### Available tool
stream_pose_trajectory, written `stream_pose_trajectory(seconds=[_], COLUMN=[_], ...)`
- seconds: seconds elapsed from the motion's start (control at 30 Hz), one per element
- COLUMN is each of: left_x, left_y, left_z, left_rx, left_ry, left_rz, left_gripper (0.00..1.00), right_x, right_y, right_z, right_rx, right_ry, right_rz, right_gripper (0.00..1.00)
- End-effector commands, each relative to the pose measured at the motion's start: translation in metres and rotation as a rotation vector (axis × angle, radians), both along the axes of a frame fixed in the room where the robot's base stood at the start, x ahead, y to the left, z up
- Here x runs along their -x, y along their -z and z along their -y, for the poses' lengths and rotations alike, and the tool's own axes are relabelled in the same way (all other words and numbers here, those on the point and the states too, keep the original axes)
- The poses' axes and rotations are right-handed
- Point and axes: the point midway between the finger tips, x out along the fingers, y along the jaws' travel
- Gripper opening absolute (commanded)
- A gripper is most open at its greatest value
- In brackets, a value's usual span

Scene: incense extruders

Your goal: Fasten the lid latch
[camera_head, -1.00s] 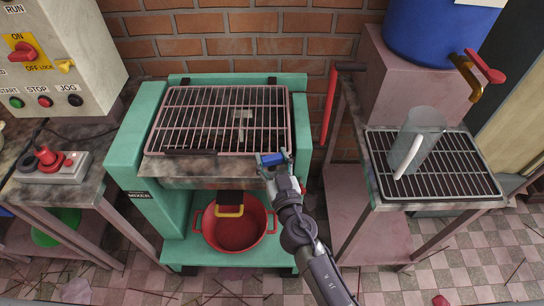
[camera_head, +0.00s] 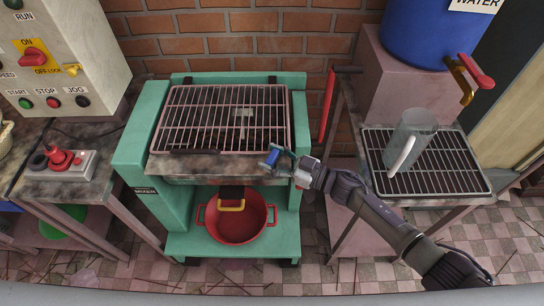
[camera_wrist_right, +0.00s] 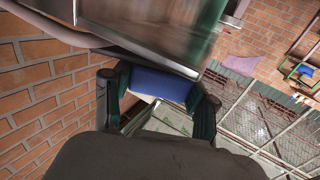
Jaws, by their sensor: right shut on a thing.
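The lid is a barred grille (camera_head: 222,118) lying flat and closed on top of the green mixer (camera_head: 150,150). The latch has a blue grip (camera_head: 271,157) at the lid's front right corner; the blue grip also shows in the right wrist view (camera_wrist_right: 160,84), between my two dark fingers. My right gripper (camera_head: 280,158) is shut on that blue grip, with its arm coming in from the lower right. The fingers hide part of the latch, and I cannot tell whether it is engaged. My left gripper is not in view.
A red pot (camera_head: 236,222) stands on the mixer's lower shelf under a yellow handle (camera_head: 232,206). A control panel (camera_head: 62,50) and joystick box (camera_head: 62,164) are at left. A rack with a clear jug (camera_head: 412,138) and a blue water barrel (camera_head: 430,28) are at right.

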Motion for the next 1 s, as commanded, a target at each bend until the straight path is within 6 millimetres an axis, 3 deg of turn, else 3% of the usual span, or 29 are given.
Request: stream_pose_trajectory(seconds=[0.5, 1.0], left_x=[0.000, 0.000], left_y=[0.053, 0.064], left_z=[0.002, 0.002], left_rx=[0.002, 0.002], left_ry=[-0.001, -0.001], left_rz=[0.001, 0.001], left_gripper=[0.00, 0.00], right_x=[-0.002, 0.000], right_y=[0.004, 0.001], right_z=[0.001, 0.000], right_rx=[0.006, 0.005], right_ry=[-0.372, -0.467], right_rz=[0.002, -0.001], right_gripper=[0.23, 0.23])
